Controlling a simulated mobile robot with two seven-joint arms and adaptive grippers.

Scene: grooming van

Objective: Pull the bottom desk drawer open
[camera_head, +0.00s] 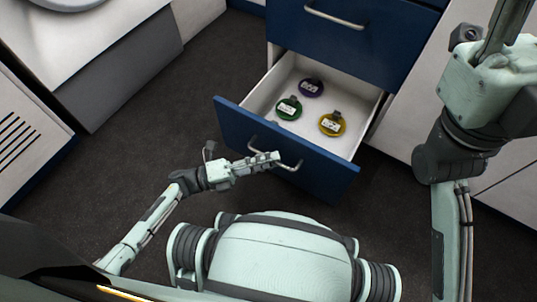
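The bottom desk drawer (318,177) stands well open, with a blue front and a white inside. Its metal bar handle (292,166) is on the front panel. My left gripper (272,158) is at the middle of this handle, its fingers close together around the bar and hiding part of it. My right arm rises at the right side of the view, and its gripper does not show.
Inside the drawer lie round purple (311,87), green (289,107) and yellow (332,123) items with labels. A closed blue drawer (350,45) is above. A white cabinet (80,45) stands at the upper left. Dark floor (160,130) left of the drawer is clear.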

